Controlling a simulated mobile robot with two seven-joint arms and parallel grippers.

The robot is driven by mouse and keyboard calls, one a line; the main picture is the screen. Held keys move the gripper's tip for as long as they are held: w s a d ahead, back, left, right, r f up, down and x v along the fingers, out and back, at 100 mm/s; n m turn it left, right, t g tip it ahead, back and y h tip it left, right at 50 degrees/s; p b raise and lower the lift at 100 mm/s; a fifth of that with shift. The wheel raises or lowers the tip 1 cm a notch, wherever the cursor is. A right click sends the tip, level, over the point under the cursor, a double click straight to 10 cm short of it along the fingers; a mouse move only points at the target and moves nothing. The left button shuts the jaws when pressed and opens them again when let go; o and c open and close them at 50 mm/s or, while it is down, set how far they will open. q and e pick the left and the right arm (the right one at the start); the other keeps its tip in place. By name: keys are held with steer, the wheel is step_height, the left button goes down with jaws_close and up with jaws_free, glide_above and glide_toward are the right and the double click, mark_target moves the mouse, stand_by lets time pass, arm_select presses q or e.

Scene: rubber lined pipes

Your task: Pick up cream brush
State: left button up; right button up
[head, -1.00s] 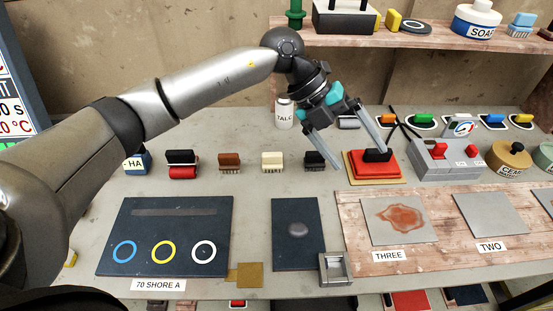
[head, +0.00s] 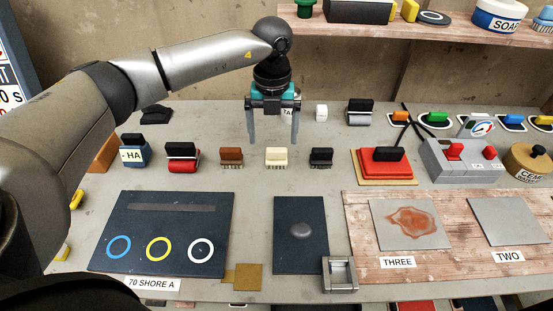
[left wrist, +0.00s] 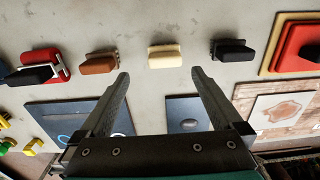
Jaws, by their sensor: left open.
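The cream brush (head: 276,156) stands on the grey bench between a brown brush (head: 231,156) and a black brush (head: 321,158). My left gripper (head: 272,142) is open and empty, pointing down, with its fingertips above and behind the cream brush in the head view. In the left wrist view the cream brush (left wrist: 165,56) lies ahead of the two spread fingertips (left wrist: 160,74), roughly centred between them. The gripper appears apart from it. The brown brush (left wrist: 99,63) and black brush (left wrist: 232,50) sit either side. My right gripper is not in view.
A red roller (head: 182,160) stands to the left in the row, and a red block with a black handle (head: 385,165) to the right. Dark mats (head: 298,258) lie in front. A shelf (head: 420,36) overhangs the back right. Bare bench separates the brushes.

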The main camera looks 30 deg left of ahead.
mark_target(277, 149)
arm_select(q)
steer(key=shift+w+d+f+b, duration=0.15)
steer(key=shift+f+b, duration=0.1)
steer(key=shift+f, duration=1.25)
steer(key=shift+w+d+f+b, duration=0.1)
steer(key=shift+w+f+b, duration=0.1)
steer(key=shift+f, duration=1.25)
steer(key=shift+c, duration=0.4)
steer(key=c, duration=1.4)
steer(key=shift+r, duration=0.15)
step_height(277, 149, up, 20)
steer(key=p, duration=0.2)
steer(key=shift+p, duration=0.3)
steer(key=o, duration=0.8)
steer(key=c, duration=0.6)
